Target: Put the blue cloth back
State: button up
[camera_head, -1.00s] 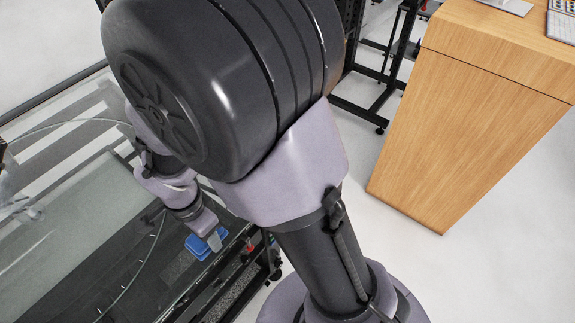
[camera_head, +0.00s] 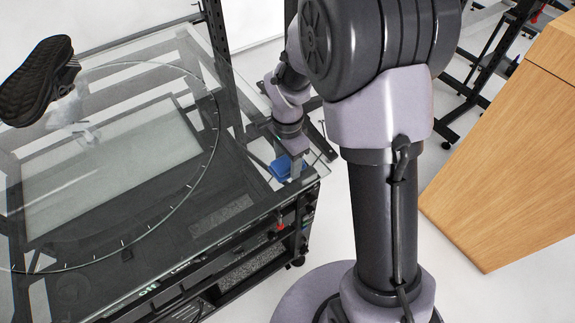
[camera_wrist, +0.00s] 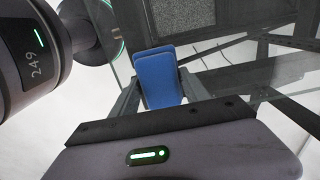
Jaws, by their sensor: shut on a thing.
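The blue cloth (camera_head: 284,168) is a small folded pad at the right corner of the glass-topped turntable table (camera_head: 235,205). My gripper (camera_head: 296,167) points down at that corner and is shut on the cloth. In the wrist view the cloth (camera_wrist: 158,78) sits between the two fingers of my gripper (camera_wrist: 160,98), with its flat blue face showing. I cannot tell whether the cloth touches the glass or hangs just above it.
A dark shoe (camera_head: 38,82) stands on a clear support over the round glass plate (camera_head: 120,185) at the left. A wooden cabinet (camera_head: 510,165) stands at the right. A dark metal frame rises behind the table. White floor lies between table and cabinet.

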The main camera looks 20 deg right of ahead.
jog(key=shift+f, duration=0.35)
jog(key=o, duration=1.3)
jog(key=shift+r, duration=0.1)
notch_tip(320, 180, up, 12)
jog(key=p, duration=0.5)
notch_tip(320, 180, up, 6)
jog(key=r+n+t, duration=0.1)
jog(key=n, duration=0.1)
send_over(288, 161)
jog(key=s, duration=0.3)
jog(key=s+a+r+n+t, duration=0.1)
jog(key=s+r+n, duration=0.1)
jog(key=s, duration=0.3)
jog(key=s+a+r+n+t+y, duration=0.1)
jog(key=s+r+n+t, duration=0.1)
jog(key=s, duration=0.3)
jog(key=s+a+r+n+t+y, duration=0.1)
jog(key=s+a+r+n, duration=0.1)
jog(key=s, duration=0.4)
jog(key=shift+r+n+t, duration=0.4)
jog(key=shift+r+n, duration=0.45)
jog(key=shift+n, duration=0.15)
